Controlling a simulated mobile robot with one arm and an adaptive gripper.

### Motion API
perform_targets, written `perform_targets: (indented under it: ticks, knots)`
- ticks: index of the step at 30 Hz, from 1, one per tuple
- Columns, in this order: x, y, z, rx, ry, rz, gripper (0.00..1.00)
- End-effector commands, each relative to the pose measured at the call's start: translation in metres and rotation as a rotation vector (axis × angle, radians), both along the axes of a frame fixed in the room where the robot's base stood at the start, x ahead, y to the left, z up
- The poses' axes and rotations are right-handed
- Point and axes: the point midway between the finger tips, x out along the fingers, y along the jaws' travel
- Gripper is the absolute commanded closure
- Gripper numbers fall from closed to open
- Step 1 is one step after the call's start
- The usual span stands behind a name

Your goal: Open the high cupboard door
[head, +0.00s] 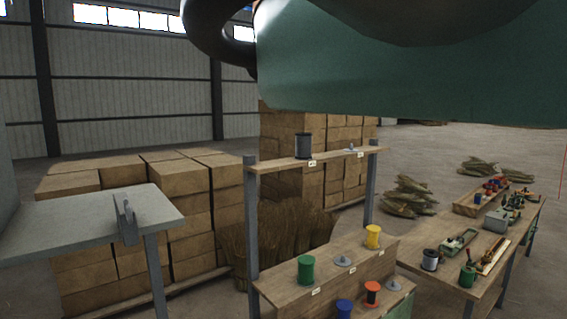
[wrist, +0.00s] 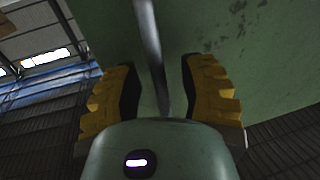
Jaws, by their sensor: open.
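A grey bar handle (wrist: 152,45) runs up the middle of the wrist view. My gripper (wrist: 152,80) is open, with one yellow finger on each side of the bar. Gaps show between the fingers and the bar. The lower end of the bar is hidden behind my gripper's body.
Below the door stands a wooden rack (head: 325,160) with several spools. A workbench (head: 480,270) with tools is at right, and a grey table (head: 90,222) at left. Stacked boxes (head: 190,185) and broom straw (head: 285,230) stand behind. Floor shows beyond the bench.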

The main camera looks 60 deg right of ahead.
Motion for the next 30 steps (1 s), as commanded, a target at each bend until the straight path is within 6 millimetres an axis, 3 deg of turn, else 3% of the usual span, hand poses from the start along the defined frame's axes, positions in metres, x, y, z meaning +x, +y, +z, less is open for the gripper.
perform_targets:
  ticks: [3, 16, 30]
  knots:
    - [0.0, 0.0009, -0.0001, 0.0, 0.0, 0.002, 0.54]
    - [0.0, 0.0007, -0.0001, 0.0, 0.0, 0.002, 0.99]
    - [0.0, 0.0006, -0.0007, 0.0, 0.0, 0.0, 1.0]
